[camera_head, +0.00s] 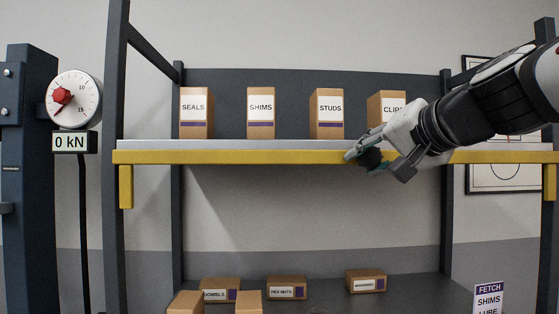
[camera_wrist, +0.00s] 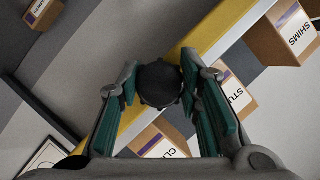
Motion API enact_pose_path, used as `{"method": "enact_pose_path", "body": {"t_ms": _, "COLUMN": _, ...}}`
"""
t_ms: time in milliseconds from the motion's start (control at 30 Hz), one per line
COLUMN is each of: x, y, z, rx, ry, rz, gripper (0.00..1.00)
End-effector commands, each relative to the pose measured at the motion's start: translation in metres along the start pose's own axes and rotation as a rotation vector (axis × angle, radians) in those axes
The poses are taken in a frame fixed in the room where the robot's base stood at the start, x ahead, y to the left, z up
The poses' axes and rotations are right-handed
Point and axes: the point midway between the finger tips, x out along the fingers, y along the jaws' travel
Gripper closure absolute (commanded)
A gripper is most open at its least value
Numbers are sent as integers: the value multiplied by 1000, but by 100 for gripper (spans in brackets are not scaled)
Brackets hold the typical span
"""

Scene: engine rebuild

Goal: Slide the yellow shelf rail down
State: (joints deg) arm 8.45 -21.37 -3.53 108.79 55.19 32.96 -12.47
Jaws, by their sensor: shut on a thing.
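The yellow shelf rail (camera_head: 240,157) runs level along the front edge of the upper shelf, with a short yellow drop piece (camera_head: 126,187) at its left end. In the wrist view the rail (camera_wrist: 215,32) crosses diagonally behind the fingers. A round black knob (camera_wrist: 160,84) sits at the rail between my fingers. My gripper (camera_head: 364,156) is at the rail, right of its middle, and is shut on the knob. In the head view the fingers and wrist hide part of the knob and rail.
Boxes marked SEALS (camera_head: 194,114), SHIMS (camera_head: 261,114), STUDS (camera_head: 327,115) and CLIPS (camera_head: 384,110) stand upright on the upper shelf. Smaller boxes, such as one at the right (camera_head: 366,281), sit on the lower surface. The space directly below the rail is clear. A dial gauge (camera_head: 86,96) is at left.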

Motion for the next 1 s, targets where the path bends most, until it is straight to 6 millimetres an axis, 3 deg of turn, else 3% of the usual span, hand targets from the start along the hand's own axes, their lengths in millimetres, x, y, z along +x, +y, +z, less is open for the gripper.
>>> {"method": "enact_pose_path", "body": {"t_ms": 267, "x": 3, "y": 6, "z": 5, "rx": 2, "ry": -15, "rz": 10, "gripper": 100}}
{"method": "enact_pose_path", "body": {"t_ms": 300, "x": 3, "y": 6, "z": 6, "rx": 2, "ry": -15, "rz": 11, "gripper": 64}}
{"method": "enact_pose_path", "body": {"t_ms": 400, "x": 3, "y": 6, "z": 5, "rx": 2, "ry": -14, "rz": 10, "gripper": 47}}
{"method": "enact_pose_path", "body": {"t_ms": 767, "x": -2, "y": 3, "z": 3, "rx": 1, "ry": -7, "rz": 6, "gripper": 47}}
{"method": "enact_pose_path", "body": {"t_ms": 1000, "x": -40, "y": 2, "z": 2, "rx": -1, "ry": -4, "rz": 5, "gripper": 47}}
